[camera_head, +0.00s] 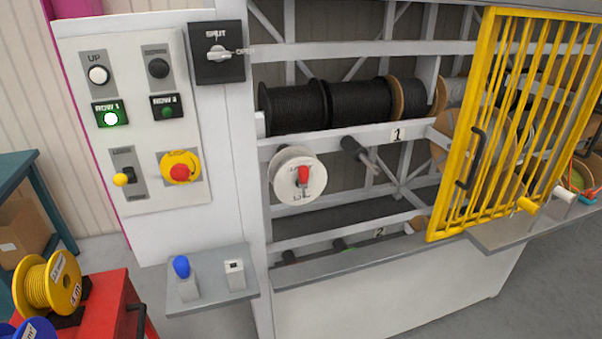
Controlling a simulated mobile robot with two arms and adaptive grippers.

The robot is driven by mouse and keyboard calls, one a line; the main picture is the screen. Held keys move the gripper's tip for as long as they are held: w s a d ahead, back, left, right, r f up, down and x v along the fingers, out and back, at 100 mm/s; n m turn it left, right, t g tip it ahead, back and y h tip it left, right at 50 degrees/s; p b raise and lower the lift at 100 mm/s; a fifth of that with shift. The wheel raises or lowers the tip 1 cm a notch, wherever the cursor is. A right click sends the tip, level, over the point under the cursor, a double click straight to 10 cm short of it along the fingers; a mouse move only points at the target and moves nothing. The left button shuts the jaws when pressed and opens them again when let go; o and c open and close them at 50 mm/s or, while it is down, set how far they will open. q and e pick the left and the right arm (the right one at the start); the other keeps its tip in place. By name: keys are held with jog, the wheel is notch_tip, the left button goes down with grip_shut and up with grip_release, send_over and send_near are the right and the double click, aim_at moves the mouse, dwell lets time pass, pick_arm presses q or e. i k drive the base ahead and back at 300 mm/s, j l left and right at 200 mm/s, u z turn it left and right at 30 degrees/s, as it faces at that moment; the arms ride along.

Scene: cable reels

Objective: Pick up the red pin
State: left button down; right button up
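The red pin (303,175) sits at the hub of a white reel (284,187). The reel is on the front of the rack, below the row of black cable reels (333,105). The pin's red head sticks out from the reel's face; the rest of it is hidden or too small to tell. Neither of my grippers is in view.
A yellow barred gate (472,155) covers the rack's right side. A control panel (136,120) is at left, above a small shelf (212,290) with a blue knob (181,267). A red cart (106,312) holds a yellow reel (50,284). A bare dark spindle (355,151) is right of the white reel.

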aim_at(304, 171)
jog(key=i+l+u, duration=0.15)
jog(key=l, duration=0.25)
jog(key=i+l+u, duration=0.1)
jog(key=l, duration=0.3)
jog(key=i+l+u, duration=0.15)
jog(key=l, duration=0.25)
jog(key=l+u, duration=0.15)
jog(key=l, duration=0.25)
